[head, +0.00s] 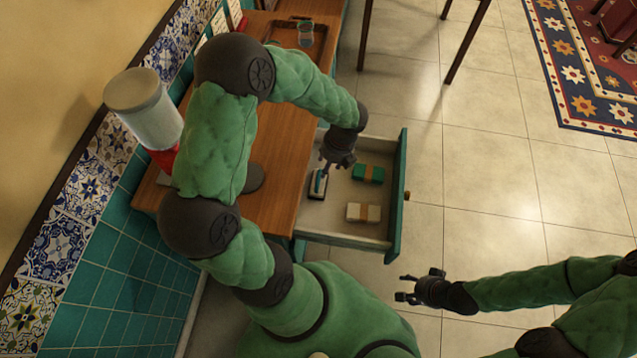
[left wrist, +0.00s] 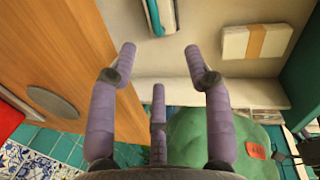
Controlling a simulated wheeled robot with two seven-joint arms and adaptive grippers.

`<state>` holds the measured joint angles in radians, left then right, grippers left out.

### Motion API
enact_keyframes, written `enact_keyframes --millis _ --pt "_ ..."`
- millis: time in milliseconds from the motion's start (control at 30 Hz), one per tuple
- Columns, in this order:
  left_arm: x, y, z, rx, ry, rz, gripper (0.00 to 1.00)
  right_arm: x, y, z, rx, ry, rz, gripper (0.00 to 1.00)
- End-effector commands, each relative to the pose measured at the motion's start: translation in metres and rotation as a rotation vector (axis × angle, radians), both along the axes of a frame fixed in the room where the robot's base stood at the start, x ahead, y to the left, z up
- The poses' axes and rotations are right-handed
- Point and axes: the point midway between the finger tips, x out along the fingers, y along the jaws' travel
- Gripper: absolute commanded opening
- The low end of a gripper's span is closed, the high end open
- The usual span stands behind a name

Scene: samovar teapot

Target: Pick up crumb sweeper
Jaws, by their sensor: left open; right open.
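The crumb sweeper (head: 318,184) looks like the small white and teal block lying in the open drawer (head: 345,235), near its left side. It also shows at the top edge of the left wrist view (left wrist: 161,16), partly cut off. My left gripper (head: 333,163) is over the drawer, close to the sweeper, and partly covers its upper end in the head view. Its purple fingers (left wrist: 160,62) are spread and empty in the left wrist view, with the sweeper beyond the tips. My right gripper (head: 403,287) is open and empty, outside the drawer over the floor.
A green wrapped bundle (head: 368,174) and a cream one with a tan band (head: 363,212) lie in the drawer beside the sweeper. The drawer's teal front (head: 398,200) and walls surround them. A wooden counter (head: 283,150) borders the left. A tray (head: 285,32) with a glass stands at the back.

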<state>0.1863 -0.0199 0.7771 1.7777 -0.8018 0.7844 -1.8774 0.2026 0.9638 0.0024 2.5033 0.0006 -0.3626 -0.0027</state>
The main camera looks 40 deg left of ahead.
Motion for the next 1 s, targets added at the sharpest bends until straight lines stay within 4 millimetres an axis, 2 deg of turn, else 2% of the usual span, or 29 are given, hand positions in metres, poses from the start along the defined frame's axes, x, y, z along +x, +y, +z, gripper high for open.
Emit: enact_keyframes --millis 100,300,467,700,1000 --pt "-0.004 0.007 -0.007 -0.016 0.03 -0.152 0.51 0.0 0.0 -0.001 0.0 0.0 0.0 0.56" --pt "-0.006 0.012 -0.013 -0.03 0.05 -0.278 0.51 0.0 0.0 -0.002 0.0 0.0 0.0 0.56" --pt "-0.007 0.014 -0.025 -0.031 0.053 -0.29 0.51 0.0 0.0 -0.008 0.0 0.0 0.0 0.56" --pt "-0.011 0.02 -0.061 -0.032 0.054 -0.287 0.51 0.0 0.0 -0.024 0.0 0.0 0.0 0.56" --pt "-0.013 0.023 -0.078 -0.031 0.053 -0.286 0.51 0.0 0.0 -0.033 0.0 0.0 0.0 0.56"
